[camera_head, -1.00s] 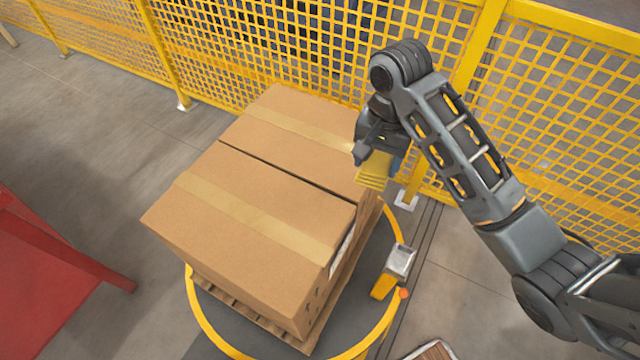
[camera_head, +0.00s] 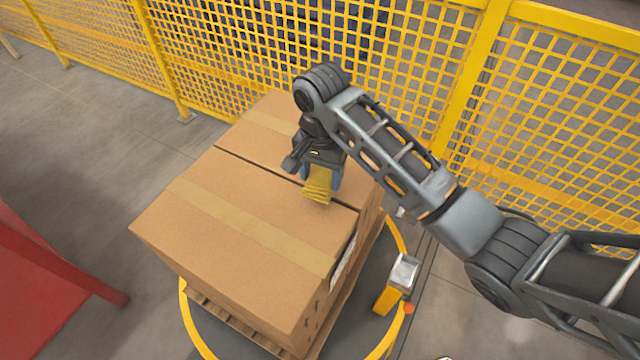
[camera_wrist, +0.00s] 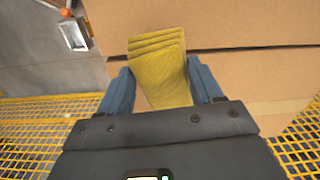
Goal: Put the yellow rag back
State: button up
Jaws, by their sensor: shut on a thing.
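The folded yellow rag (camera_head: 318,185) is between the fingers of my gripper (camera_head: 322,178), which is shut on it. In the head view the rag hangs in front of the cardboard boxes (camera_head: 225,220), near the gap between the two box tops. I cannot tell whether it touches the cardboard. In the wrist view the rag (camera_wrist: 158,65) shows its layered folds between the two blue fingers of my gripper (camera_wrist: 160,90), with cardboard behind it.
The boxes stand on a wooden pallet (camera_head: 240,322) inside a yellow ring (camera_head: 197,335). A yellow post with a grey top (camera_head: 397,280) stands at the ring's right. A yellow mesh fence (camera_head: 230,60) runs behind. A red structure (camera_head: 40,290) is at the left.

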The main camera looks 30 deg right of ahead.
aim_at(320, 178)
jog(key=shift+a+f+p, duration=0.1)
jog(key=shift+f+p, duration=0.65)
jog(key=shift+f, duration=1.15)
jog(key=shift+f, duration=0.2)
jog(key=o, duration=0.9)
jog(key=shift+o, duration=0.2)
jog(key=shift+f+b, duration=0.15)
jog(key=shift+b, duration=0.7)
jog(key=r, duration=0.8)
jog(key=shift+s+d+r, duration=0.1)
jog(key=shift+s+d, duration=0.1)
jog(key=shift+s, duration=0.15)
